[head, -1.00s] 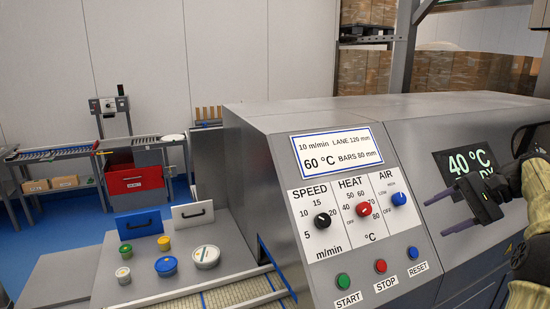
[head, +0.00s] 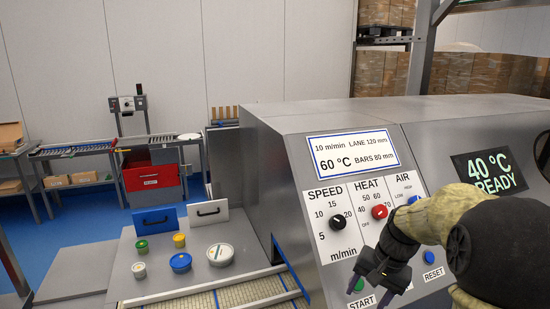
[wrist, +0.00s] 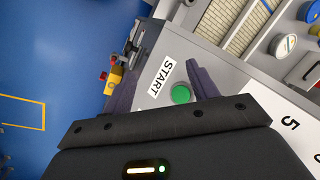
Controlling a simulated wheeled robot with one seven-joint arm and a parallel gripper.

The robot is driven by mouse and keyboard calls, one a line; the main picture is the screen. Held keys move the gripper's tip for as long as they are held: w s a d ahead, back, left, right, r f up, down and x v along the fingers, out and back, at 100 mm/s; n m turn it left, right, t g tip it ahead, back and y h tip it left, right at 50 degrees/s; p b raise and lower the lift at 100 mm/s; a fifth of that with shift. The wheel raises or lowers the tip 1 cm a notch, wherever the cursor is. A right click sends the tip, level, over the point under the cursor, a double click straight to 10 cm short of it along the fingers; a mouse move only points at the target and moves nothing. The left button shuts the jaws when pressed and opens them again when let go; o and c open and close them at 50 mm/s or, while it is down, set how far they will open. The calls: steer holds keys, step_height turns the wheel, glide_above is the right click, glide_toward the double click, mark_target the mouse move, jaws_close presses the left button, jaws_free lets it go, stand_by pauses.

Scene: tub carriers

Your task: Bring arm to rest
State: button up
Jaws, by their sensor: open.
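My gripper (head: 372,282) is at the lower right of the head view, in front of the START and STOP area of the control panel. Its jaws are open and nothing shows between them but the panel. The wrist view shows the two dark fingers (wrist: 162,82) spread apart, with the green START button (wrist: 181,94) seen between them. Whether a finger touches the panel I cannot tell.
The machine's panel has a SPEED knob (head: 337,223), a HEAT knob (head: 379,211) and a blue RESET button (head: 429,257). A display (head: 490,172) reads 40 °C READY. Several tubs, including a blue-lidded one (head: 180,262), stand on the left bench. A red crate (head: 150,180) is behind.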

steer(key=s+a+f+n+h, duration=0.1)
steer(key=s+a+f+n, duration=0.1)
steer(key=s, duration=0.4)
steer(key=s+a+f+n+t+h, duration=0.1)
steer(key=s+a+f+n, duration=0.2)
steer(key=s, duration=0.4)
steer(key=shift+a+f+n+t+h, duration=0.3)
steer(key=shift+a+f, duration=0.15)
steer(key=shift+f, duration=0.35)
steer(key=shift+w, duration=0.1)
steer(key=shift+s+d, duration=0.1)
steer(key=shift+s, duration=0.1)
steer(key=shift+c, duration=0.2)
